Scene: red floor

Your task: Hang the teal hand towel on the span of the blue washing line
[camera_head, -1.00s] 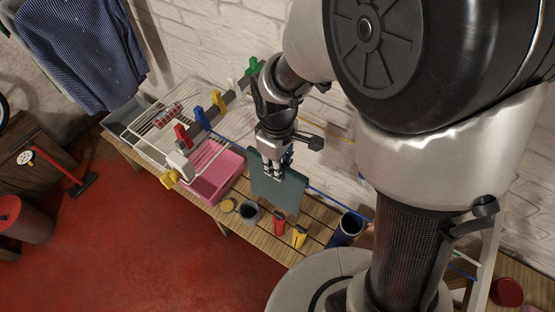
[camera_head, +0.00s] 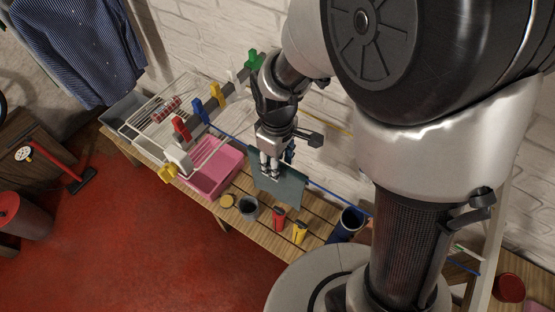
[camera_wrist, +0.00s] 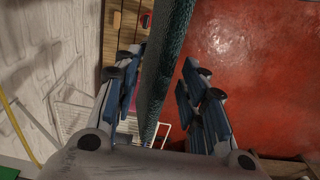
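The teal hand towel (camera_head: 287,192) hangs folded over the blue washing line (camera_head: 335,196), which comes out on both sides near its upper edge. My gripper (camera_head: 272,170) is at the towel's top, above the bench. In the wrist view the towel (camera_wrist: 164,65) is seen edge-on as a thick strip between the fingers of my gripper (camera_wrist: 160,98). The fingers stand apart, with a gap to the towel on each side, so the gripper is open. The towel's far side and its contact with the line are hidden.
A wooden slatted bench (camera_head: 262,228) below holds a pink basin (camera_head: 214,172), a dark cup (camera_head: 248,208), red (camera_head: 279,218) and yellow (camera_head: 300,232) items and a dark blue container (camera_head: 348,224). A bar with coloured pegs (camera_head: 197,110) is left of my gripper. A white brick wall stands behind.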

